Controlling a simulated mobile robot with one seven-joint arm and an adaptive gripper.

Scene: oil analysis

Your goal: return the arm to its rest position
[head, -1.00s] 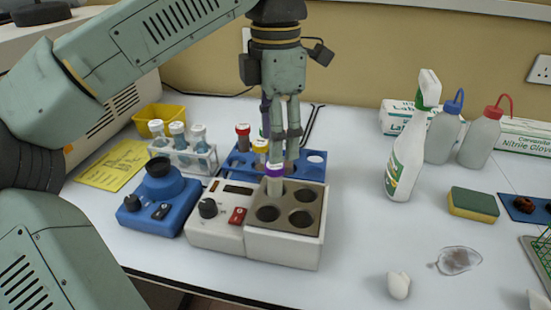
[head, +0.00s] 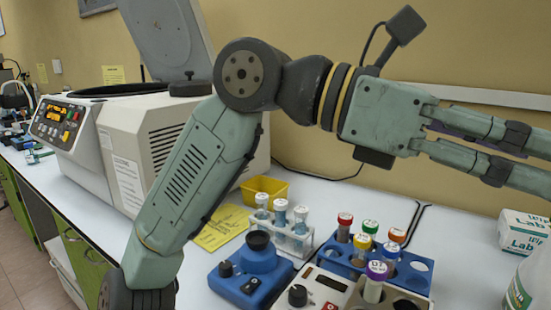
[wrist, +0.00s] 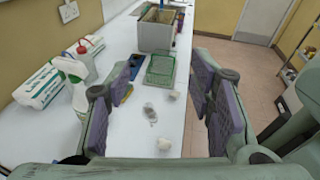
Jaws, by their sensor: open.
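My arm is raised and folded in the head view, with my gripper (head: 525,155) held sideways, pointing right, high above the bench. Its fingertips reach the right edge of that view. In the wrist view my gripper (wrist: 163,95) has its two purple-padded fingers wide apart, with nothing between them but the distant bench. The purple-capped tube (head: 375,283) stands upright in the heating block (head: 405,303) at the bottom of the head view, well below and apart from the gripper.
A blue rack (head: 345,262) with several capped tubes, a white rack (head: 290,240), a blue mixer (head: 255,272) and a yellow tray (head: 265,189) stand below the arm. A centrifuge (head: 125,140) is behind it.

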